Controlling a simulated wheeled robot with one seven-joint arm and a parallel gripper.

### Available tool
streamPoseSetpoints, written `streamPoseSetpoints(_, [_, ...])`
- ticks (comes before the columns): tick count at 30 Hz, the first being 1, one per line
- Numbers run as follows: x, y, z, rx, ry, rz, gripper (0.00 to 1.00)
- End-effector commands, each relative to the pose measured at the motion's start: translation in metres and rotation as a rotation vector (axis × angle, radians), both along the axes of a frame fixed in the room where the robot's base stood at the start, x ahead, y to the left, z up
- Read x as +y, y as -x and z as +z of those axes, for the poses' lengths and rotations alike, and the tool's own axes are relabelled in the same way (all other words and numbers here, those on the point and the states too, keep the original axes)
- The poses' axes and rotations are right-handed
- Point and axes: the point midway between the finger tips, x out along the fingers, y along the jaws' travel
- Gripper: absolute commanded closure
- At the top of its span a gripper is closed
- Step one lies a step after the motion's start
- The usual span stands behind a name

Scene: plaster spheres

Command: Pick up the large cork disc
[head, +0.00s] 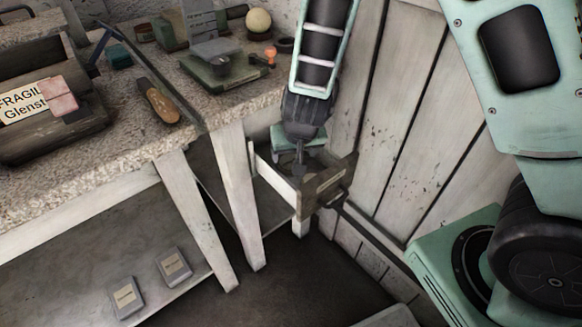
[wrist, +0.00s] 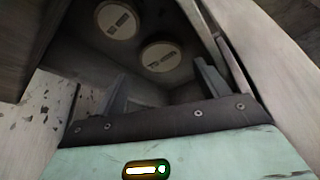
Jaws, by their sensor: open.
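In the wrist view two pale round discs with dark lettering lie on the dark drawer bottom. One disc (wrist: 118,19) is at the top; the other disc (wrist: 160,55) is lower and to its right. They look close in size, and I cannot tell which is the large cork disc. My gripper (wrist: 160,80) is open and empty, its fingers spread, with the lower disc beyond the gap between them. In the head view my gripper (head: 299,165) points down into the open drawer (head: 325,183); the discs are hidden there.
The drawer walls stand close around my gripper. The stone-topped bench (head: 225,108) is to the left, with a scale (head: 222,66), a pale ball (head: 258,20), a brush (head: 158,101) and a wooden crate (head: 50,130). A plank wall (head: 425,110) is close on the right.

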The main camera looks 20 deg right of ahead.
Motion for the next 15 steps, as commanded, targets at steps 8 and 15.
streamPoseSetpoints(8, [-0.001, -0.013, -0.034, 0.001, 0.001, -0.002, 0.26])
streamPoseSetpoints(15, [-0.001, -0.02, -0.047, 0.001, 0.0, 0.001, 0.26])
